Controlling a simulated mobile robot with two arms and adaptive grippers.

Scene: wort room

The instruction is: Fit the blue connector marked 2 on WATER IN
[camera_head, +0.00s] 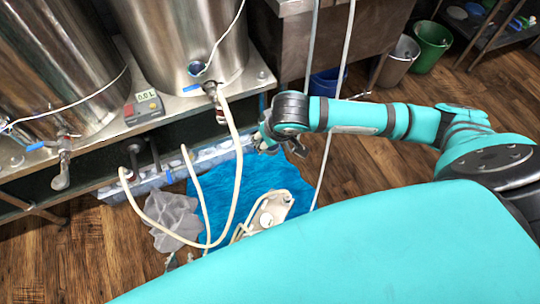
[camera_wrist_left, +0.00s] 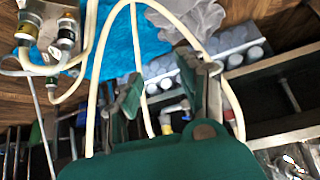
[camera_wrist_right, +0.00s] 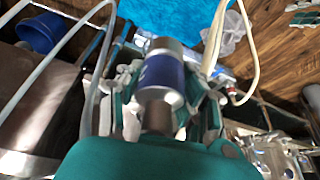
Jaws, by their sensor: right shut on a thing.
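My right gripper (camera_wrist_right: 165,98) is shut on the blue connector (camera_wrist_right: 161,75), a metal cylinder with a blue band. Its marking cannot be read. In the head view the right gripper (camera_head: 266,138) is above the far edge of the blue cloth (camera_head: 290,178). A metal plate unit (camera_head: 268,212) lies on that cloth, nearer than the gripper and partly hidden by my teal arm. No WATER IN label is legible. My left gripper (camera_wrist_left: 160,88) is open and looks empty.
Cream hoses (camera_head: 235,150) loop from the steel kettle (camera_head: 185,45) across the floor. A white hose (camera_head: 335,110) hangs behind my right arm. Buckets (camera_head: 432,45) stand at the back right.

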